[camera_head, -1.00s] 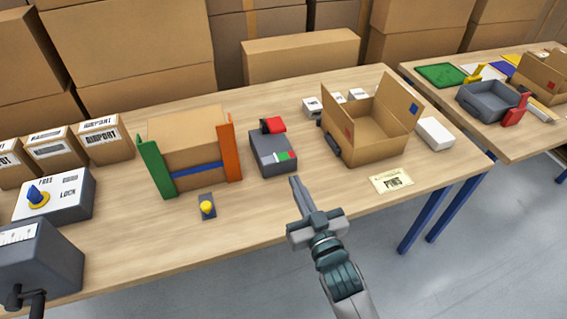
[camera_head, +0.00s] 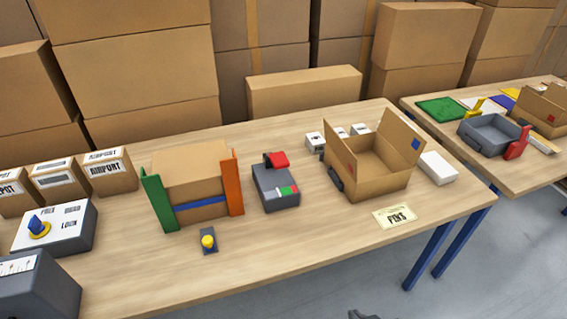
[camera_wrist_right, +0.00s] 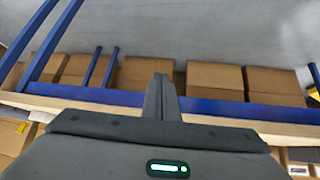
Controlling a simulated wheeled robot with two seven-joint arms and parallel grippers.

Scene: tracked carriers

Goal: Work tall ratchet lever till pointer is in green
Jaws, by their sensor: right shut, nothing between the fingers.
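A dark grey box (camera_head: 281,198) stands in the middle of the table in the head view. It has a red handle (camera_head: 276,160) at its far end and a white, green and red strip (camera_head: 287,190) on its near top. This looks like the ratchet with its gauge; the pointer is too small to make out. My right gripper (camera_wrist_right: 162,82) is shut and empty in the right wrist view, apart from the ratchet box. In the head view only a dark bit of it (camera_head: 363,314) shows at the bottom edge, in front of the table. My left gripper is not in view.
An open cardboard box (camera_head: 368,185) stands right of the ratchet box. A carton between green and orange panels (camera_head: 190,180) stands left, with a yellow button (camera_head: 208,241) before it. The wooden tabletop (camera_head: 290,240) is clear in front of the ratchet box.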

